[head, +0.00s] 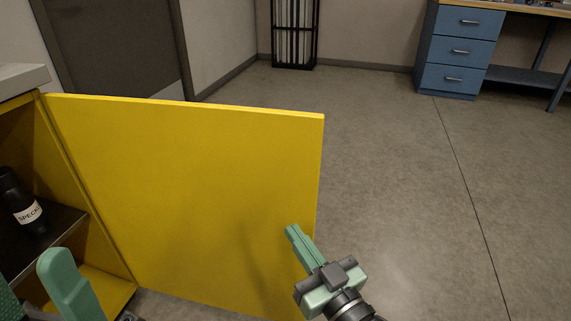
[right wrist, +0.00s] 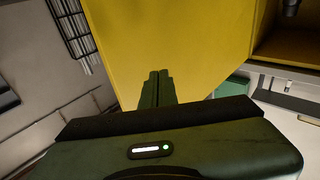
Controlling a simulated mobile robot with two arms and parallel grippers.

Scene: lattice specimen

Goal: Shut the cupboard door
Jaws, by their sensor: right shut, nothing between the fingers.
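The yellow cupboard door (head: 190,190) stands wide open in the head view, reaching right from its hinge side at the cupboard. The cupboard (head: 110,290) is at the left edge, with its inside partly showing. My right gripper (head: 291,230) is shut and empty. Its fingertips lie in front of the door's near face, close to the free edge in the lower part. In the right wrist view the shut fingers (right wrist: 158,74) point at the yellow door (right wrist: 180,40). I cannot tell whether they touch it.
A black bottle with a white label (head: 22,205) stands on the dark shelf (head: 55,228) inside the cupboard. The floor (head: 400,200) right of the door is clear. A blue drawer unit (head: 460,50) and a black rack (head: 294,35) stand at the back.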

